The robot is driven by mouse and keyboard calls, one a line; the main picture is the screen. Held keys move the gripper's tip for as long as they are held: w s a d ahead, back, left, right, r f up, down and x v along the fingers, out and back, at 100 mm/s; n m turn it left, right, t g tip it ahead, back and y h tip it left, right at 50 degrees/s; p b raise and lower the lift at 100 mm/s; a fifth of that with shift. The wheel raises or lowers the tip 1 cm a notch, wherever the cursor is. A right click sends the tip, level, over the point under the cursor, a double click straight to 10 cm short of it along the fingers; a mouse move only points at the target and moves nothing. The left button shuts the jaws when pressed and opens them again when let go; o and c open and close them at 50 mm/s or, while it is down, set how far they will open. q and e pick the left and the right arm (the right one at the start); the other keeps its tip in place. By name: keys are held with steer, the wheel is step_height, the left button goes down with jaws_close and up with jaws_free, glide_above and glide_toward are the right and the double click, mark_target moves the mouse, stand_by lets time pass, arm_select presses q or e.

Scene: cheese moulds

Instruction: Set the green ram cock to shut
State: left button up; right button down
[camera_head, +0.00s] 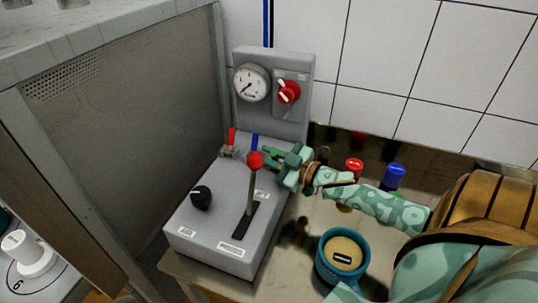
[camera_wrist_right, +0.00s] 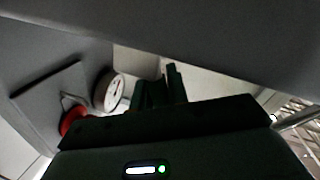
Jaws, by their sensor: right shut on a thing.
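A grey control box (camera_head: 190,228) stands at the centre of the head view. Along its back edge is a row of cocks: a red-handled cock (camera_head: 232,135) and a blue-handled cock (camera_head: 254,140), both with upright handles. My right gripper (camera_head: 271,158) is at the right end of this row, shut on the green ram cock, which the green fingers mostly hide. I cannot tell the angle of its handle. In the right wrist view the gripper fingers (camera_wrist_right: 160,92) are dark, and the cock is not clear there. My left gripper is not in view.
A red-ball lever (camera_head: 255,160) stands just left of my right gripper. A black knob (camera_head: 201,197) is on the box top. Behind are a gauge (camera_head: 252,82) and a red switch (camera_head: 289,92). A blue pot (camera_head: 343,257) stands at the right.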

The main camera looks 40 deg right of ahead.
steer(key=shift+r+m+p, duration=0.25)
steer(key=shift+m+p, duration=0.05)
steer(key=shift+p, duration=0.35)
steer(key=m+p, duration=0.1)
steer(key=p, duration=0.1)
steer(key=d+m+p, duration=0.1)
steer(key=p, duration=0.1)
steer(key=w+m+g+p, duration=0.1)
steer(key=m+p, duration=0.1)
steer(key=shift+d+r, duration=0.2)
steer(key=shift+d, duration=0.15)
steer(key=shift+w+d+f+m+g+p, duration=0.1)
steer(key=shift+d+f+m+g+p, duration=0.1)
steer(key=shift+m+p, duration=0.3)
steer(key=shift+w+d+f+m+g+p, duration=0.1)
steer(key=shift+d+m+g+p, duration=0.1)
steer(key=shift+m+p, duration=0.3)
steer(key=shift+w+d+f+m+y, duration=0.1)
steer(key=shift+d+f+m+y, duration=0.1)
steer(key=shift+m, duration=0.4)
steer(key=shift+w+d+f+m+y, duration=0.1)
steer(key=shift+d+m, duration=0.05)
steer(key=shift+m, duration=0.45)
steer(key=c, duration=1.4)
jaws_free()
steer(key=shift+d, duration=0.1)
steer(key=shift+o, duration=0.2)
steer(key=shift+s, duration=0.15)
